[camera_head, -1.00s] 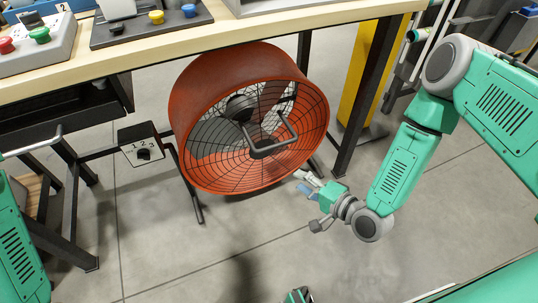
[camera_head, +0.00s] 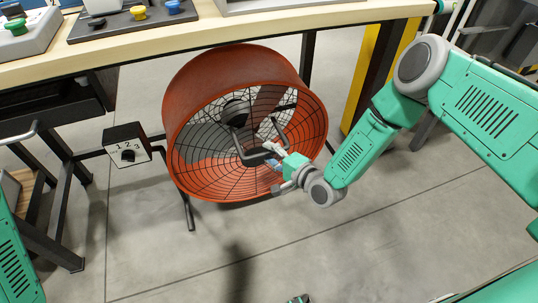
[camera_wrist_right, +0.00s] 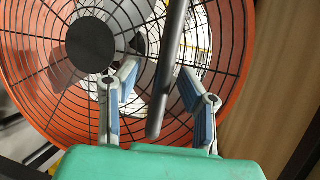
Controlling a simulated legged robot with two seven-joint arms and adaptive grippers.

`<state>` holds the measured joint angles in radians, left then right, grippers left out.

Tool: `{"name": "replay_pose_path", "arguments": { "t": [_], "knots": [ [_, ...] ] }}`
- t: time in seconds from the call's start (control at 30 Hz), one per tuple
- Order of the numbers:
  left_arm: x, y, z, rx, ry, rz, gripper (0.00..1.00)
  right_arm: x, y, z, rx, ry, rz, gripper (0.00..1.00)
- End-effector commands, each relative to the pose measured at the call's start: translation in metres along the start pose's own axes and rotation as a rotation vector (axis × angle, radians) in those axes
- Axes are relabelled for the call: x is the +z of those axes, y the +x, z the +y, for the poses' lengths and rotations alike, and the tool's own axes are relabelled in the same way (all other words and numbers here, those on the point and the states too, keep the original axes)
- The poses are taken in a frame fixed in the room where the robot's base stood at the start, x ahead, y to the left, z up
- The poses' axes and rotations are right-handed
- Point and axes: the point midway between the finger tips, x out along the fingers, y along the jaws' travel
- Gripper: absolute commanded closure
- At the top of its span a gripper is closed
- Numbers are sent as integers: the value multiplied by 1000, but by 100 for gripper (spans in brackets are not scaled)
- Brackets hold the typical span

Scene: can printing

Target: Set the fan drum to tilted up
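The orange-red fan drum (camera_head: 190,95) stands on a dark frame partly under the workbench, its round wire grille (camera_head: 205,170) facing me. A grey handle (camera_head: 240,152) sticks out from the middle of the grille. My right gripper (camera_head: 272,155) is in front of the grille's right part, at the handle. In the right wrist view its two blue-padded fingers (camera_wrist_right: 160,82) are apart, with the handle bar (camera_wrist_right: 168,85) showing between them; neither finger clearly touches it.
A switch box (camera_head: 128,146) marked 1 2 3 stands left of the drum. The workbench (camera_head: 240,32) runs above, with colored buttons on it. A yellow post (camera_head: 362,70) stands behind on the right. The floor (camera_head: 200,260) in front is clear.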

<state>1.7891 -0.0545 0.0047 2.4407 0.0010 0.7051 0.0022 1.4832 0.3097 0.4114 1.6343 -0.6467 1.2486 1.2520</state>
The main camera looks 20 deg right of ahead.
Motion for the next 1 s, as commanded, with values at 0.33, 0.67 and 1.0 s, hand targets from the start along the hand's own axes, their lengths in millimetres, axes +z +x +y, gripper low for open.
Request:
{"name": "replay_pose_path", "arguments": {
  "t": [0.33,0.67,1.0],
  "knots": [
    [0,0,0,0,0,0,11,5,4,-2,2,-5,-1,76],
    [0,-4,0,0,0,0,11,1,5,-8,12,4,-1,100],
    [-1,-22,0,0,0,0,11,-16,37,-78,96,39,9,100]
  ]
}}
